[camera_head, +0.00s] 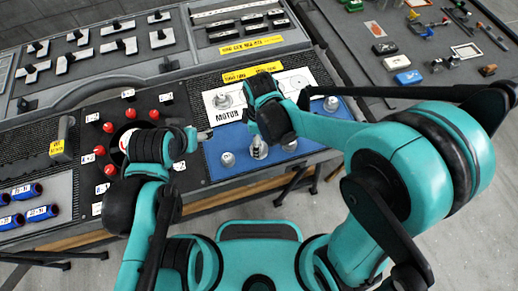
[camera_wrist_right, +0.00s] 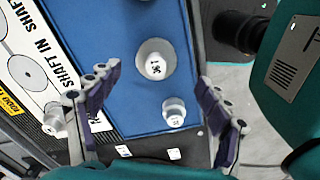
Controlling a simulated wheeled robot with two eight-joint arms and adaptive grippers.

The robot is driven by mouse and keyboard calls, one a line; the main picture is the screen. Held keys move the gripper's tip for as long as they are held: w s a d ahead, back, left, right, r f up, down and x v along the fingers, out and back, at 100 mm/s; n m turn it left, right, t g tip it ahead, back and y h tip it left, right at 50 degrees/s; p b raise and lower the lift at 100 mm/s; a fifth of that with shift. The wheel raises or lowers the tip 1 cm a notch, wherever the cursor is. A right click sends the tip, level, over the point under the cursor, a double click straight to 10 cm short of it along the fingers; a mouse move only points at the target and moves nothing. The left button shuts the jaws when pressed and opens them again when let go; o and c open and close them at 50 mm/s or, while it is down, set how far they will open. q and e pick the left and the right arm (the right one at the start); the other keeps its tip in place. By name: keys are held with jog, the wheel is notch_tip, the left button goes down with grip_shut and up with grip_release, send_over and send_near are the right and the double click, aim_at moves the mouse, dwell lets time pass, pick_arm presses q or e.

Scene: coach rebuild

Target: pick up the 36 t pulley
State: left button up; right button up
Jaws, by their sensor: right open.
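The 36 t pulley (camera_wrist_right: 155,62) is a pale, wide, round part labelled 36, standing on the blue mat in the right wrist view. In the head view it appears as the silvery pulley (camera_head: 259,149) just below my right gripper (camera_head: 255,128). My right gripper is open; its two dark fingers (camera_wrist_right: 150,98) are spread wide, with nothing held between them. A smaller pale pulley (camera_wrist_right: 173,111) also shows between the fingers, nearer the lower edge. My left gripper (camera_head: 190,142) hangs over the black panel left of the mat; its jaws are not clear.
The blue mat (camera_head: 207,163) also carries other pulleys (camera_head: 331,104). Behind it is a white MOTOR panel (camera_head: 235,115) with a pulley (camera_head: 222,100) on it. Red knobs (camera_head: 108,127) stand on the left panel. Small parts lie on a grey table (camera_head: 370,60) at the back right.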

jog(key=f+b, duration=0.1)
jog(key=f, duration=0.1)
jog(key=f+b, duration=0.1)
jog(key=f, duration=0.3)
jog(key=shift+w+a+f+b, duration=0.15)
jog(key=shift+w+f+b, duration=0.15)
jog(key=shift+f+b, duration=0.1)
jog(key=shift+r, duration=0.15)
jog(key=shift+c, duration=0.5)
jog(key=c, duration=1.3)
